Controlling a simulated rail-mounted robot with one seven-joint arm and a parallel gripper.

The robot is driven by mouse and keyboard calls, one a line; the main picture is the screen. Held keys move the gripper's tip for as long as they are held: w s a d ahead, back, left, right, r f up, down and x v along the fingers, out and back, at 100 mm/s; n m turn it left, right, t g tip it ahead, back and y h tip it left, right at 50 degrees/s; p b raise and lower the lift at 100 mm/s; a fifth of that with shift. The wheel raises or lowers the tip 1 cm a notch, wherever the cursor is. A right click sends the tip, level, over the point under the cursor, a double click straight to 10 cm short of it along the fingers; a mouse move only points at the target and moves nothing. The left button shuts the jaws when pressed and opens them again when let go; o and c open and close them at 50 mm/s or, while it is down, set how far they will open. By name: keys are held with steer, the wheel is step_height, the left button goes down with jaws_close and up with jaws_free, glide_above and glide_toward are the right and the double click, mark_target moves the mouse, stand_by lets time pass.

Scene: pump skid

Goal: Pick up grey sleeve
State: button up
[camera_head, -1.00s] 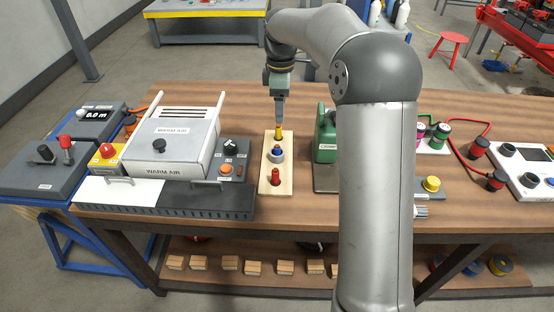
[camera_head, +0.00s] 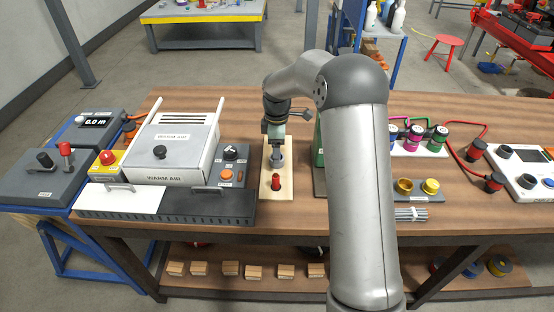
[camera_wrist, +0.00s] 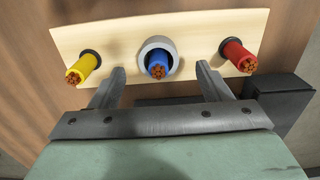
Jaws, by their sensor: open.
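The grey sleeve (camera_wrist: 172,47) is a ring around the blue cable end (camera_wrist: 157,66) in the middle of a pale wooden board. In the head view the sleeve (camera_head: 280,158) shows beside my gripper, partly hidden by it. My gripper (camera_wrist: 160,80) is open and empty. In the wrist view its two fingers point at the board, one on each side of the blue cable and sleeve.
A yellow cable end (camera_wrist: 82,68) stands left and a red one (camera_wrist: 237,55) right on the board (camera_wrist: 120,35). A warm air box (camera_head: 175,145) is to the left. A green container (camera_head: 319,145) is close on the right, partly behind my arm.

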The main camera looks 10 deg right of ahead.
step_height(320, 180, down, 4)
steer(key=shift+w+r, duration=0.1)
steer(key=shift+r, duration=0.15)
steer(key=c, duration=1.1)
steer(key=shift+o, duration=0.2)
